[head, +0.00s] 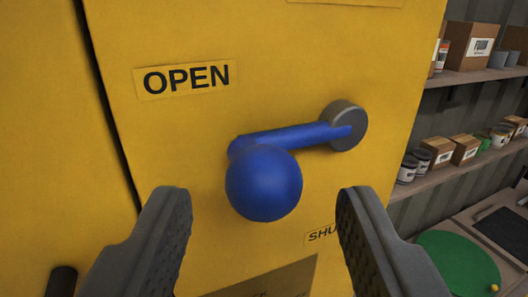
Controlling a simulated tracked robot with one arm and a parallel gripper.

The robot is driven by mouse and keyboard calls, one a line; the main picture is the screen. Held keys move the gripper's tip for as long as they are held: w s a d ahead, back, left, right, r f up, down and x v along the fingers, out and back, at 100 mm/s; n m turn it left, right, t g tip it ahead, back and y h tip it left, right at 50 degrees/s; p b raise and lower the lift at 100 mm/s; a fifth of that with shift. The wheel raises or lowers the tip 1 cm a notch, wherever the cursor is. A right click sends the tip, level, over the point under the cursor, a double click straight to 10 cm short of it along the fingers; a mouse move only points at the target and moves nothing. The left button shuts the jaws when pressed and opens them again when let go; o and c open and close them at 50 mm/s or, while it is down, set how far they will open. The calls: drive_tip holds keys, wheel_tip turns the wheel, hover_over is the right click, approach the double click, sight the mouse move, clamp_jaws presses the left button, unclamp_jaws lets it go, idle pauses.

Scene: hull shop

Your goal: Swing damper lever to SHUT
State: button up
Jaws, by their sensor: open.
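The blue damper lever (290,137) is mounted on a yellow panel (280,60). It runs left and slightly down from a grey round pivot (347,125) to a blue ball knob (263,183). The OPEN label (187,80) is above and left of the knob. The SHUT label (320,235) is below and right of it, partly hidden by my right finger. The lever lies between the two labels' heights. My gripper (264,205) is open, with one finger on each side of the knob in the picture. I see no contact with the knob.
Shelves at the right hold cardboard boxes (472,45) and several small cans (415,165). A green round disc (458,262) lies on a surface at the lower right. A dark cylindrical piece (62,281) shows at the lower left. The panel around the lever is otherwise flat.

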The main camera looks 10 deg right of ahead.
drive_tip(key=shift+w+d, duration=0.15)
drive_tip(key=shift+w, duration=0.8)
clamp_jaws()
drive_tip(key=shift+f, duration=0.1)
